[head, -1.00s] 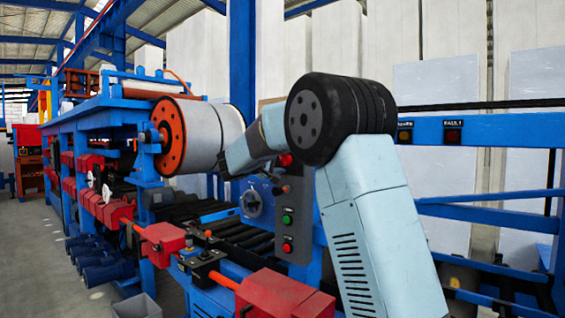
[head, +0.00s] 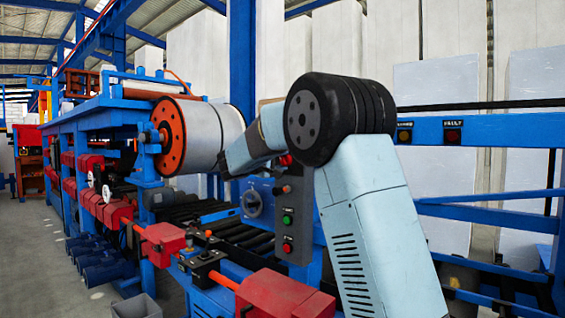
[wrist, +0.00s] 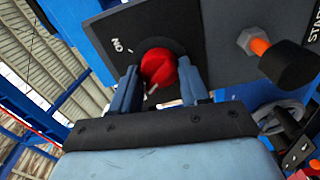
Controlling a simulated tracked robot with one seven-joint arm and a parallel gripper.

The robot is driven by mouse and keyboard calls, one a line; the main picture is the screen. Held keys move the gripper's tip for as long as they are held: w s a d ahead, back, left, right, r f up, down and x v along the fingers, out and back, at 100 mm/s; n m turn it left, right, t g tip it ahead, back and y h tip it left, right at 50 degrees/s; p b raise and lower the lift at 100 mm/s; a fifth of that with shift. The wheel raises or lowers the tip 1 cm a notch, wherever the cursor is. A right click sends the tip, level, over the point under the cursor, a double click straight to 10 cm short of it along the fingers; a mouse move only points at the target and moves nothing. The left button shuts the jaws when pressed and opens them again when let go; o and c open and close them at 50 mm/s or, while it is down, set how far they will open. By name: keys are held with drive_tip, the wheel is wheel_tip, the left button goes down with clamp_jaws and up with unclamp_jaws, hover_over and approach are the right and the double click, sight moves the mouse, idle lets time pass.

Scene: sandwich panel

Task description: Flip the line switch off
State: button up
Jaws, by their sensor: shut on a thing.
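The line switch is a red rotary knob (wrist: 158,66) on a dark round base on a dark plate (wrist: 205,30), seen in the wrist view. An ON label with a short white mark stands at its upper left; no OFF label can be read. My gripper (wrist: 158,84) has one grey-blue finger on each side of the knob and is shut on it. The knob's lower part is close to the fingertips. In the head view my arm reaches over the grey control box (head: 297,222), and my fingers cannot be made out there.
A black-tipped orange part (wrist: 285,62) sticks out right of the switch beside a START label. The control box has red and green buttons below my forearm. A blue unit with a round dial (head: 252,204) and a large roll (head: 208,136) stand close to my wrist.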

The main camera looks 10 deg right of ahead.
drive_tip(key=shift+f+n, duration=0.25)
drive_tip(key=shift+n, duration=0.55)
drive_tip(key=o, duration=1)
drive_tip(key=shift+r, duration=0.1)
drive_tip(key=shift+o, duration=0.2)
drive_tip(key=v, duration=1.3)
drive_tip(key=shift+s+a, duration=0.2)
drive_tip(key=shift+a, duration=0.2)
